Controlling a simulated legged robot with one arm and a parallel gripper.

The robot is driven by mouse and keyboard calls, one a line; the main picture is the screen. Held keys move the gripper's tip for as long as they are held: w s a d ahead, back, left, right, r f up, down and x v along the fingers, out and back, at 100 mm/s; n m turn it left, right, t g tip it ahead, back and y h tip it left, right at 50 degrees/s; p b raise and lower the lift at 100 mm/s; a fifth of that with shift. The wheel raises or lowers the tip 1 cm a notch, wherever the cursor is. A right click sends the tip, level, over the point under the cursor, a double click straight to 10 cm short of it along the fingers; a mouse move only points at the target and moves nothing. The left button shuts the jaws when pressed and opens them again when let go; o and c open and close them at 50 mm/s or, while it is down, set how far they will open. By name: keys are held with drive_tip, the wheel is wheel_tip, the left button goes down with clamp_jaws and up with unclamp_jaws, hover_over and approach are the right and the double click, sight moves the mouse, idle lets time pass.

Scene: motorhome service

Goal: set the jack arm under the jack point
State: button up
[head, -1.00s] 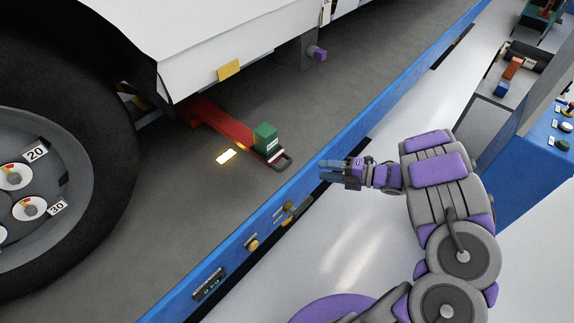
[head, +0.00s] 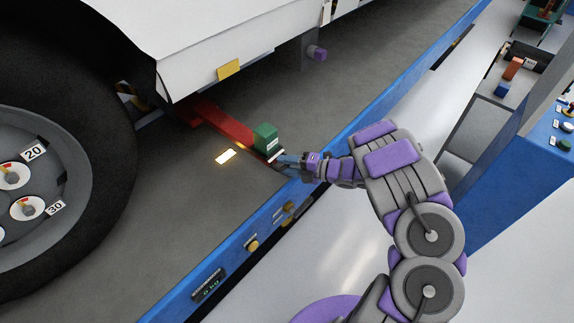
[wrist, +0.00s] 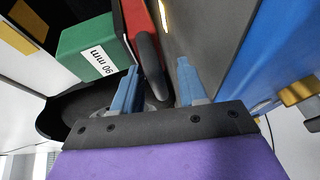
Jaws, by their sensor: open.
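The red jack arm (head: 232,128) lies low over the grey platform and runs back under the white vehicle body. My gripper (head: 285,160) is at the arm's near end. Which spot is the jack point is not clear.
A yellow tag (head: 229,69) hangs on the vehicle's lower edge. A lit yellow-white marker (head: 226,156) lies on the platform beside the arm. The large wheel (head: 60,190) stands at left. The blue platform edge (head: 330,165) has knobs and a "0 kg" display (head: 208,286).

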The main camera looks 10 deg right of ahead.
drive_tip(key=shift+c, duration=0.3)
clamp_jaws()
idle(0.4)
